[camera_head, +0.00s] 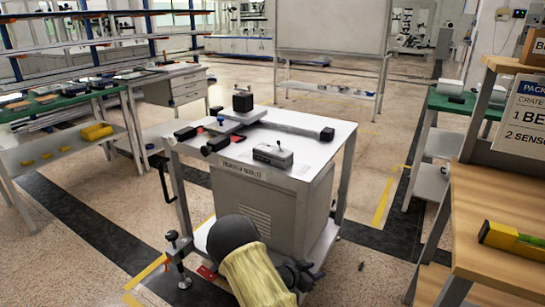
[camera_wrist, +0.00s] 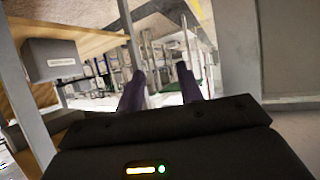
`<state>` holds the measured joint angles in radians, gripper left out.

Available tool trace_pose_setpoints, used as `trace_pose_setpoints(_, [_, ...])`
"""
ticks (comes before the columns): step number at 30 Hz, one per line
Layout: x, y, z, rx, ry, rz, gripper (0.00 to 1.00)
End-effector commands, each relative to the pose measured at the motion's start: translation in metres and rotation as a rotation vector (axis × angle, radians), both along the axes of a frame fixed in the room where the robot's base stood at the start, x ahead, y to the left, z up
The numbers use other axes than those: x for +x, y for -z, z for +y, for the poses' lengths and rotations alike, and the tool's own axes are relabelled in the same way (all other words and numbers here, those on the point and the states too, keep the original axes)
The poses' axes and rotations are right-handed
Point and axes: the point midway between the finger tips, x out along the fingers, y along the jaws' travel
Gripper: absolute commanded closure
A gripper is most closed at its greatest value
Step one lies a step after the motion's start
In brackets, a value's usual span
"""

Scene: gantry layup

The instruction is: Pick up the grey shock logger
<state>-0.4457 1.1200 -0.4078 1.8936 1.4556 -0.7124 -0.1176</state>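A small grey box with a dark knob on top, which looks like the grey shock logger (camera_head: 272,155), sits on the white top of the cart (camera_head: 318,150) near its front edge. No label on it can be read. My gripper (camera_head: 302,274) is low in front of the cart, well below the top and apart from the box. In the wrist view my gripper (camera_wrist: 160,84) has its two dark fingers spread with nothing between them. I cannot make out the small grey box in the wrist view.
A dark metal fixture with a long bar (camera_head: 285,127) lies behind the grey box. A wooden bench (camera_head: 505,215) with a yellow tool (camera_head: 512,240) stands at right. A green-topped bench (camera_head: 60,103) stands at left. A labelled grey unit (camera_wrist: 52,60) shows in the wrist view. Floor is open between benches and cart.

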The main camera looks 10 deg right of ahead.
Motion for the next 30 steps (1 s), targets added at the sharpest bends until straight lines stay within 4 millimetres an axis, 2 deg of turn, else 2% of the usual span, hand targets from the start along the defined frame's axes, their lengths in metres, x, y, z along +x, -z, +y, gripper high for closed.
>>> trace_pose_setpoints(7, [-0.003,-0.037,0.027,0.256,-0.191,0.101,0.64])
trace_pose_setpoints(11, [-0.017,-0.062,0.050,0.382,-0.327,0.172,0.64])
trace_pose_setpoints(14, [-0.035,-0.082,0.068,0.460,-0.438,0.234,0.64])
trace_pose_setpoints(17, [-0.059,-0.105,0.084,0.519,-0.553,0.300,0.64])
trace_pose_setpoints(23, [-0.124,-0.146,0.106,0.569,-0.774,0.460,0.64])
trace_pose_setpoints(30, [-0.213,-0.179,0.107,0.515,-0.971,0.686,0.64])
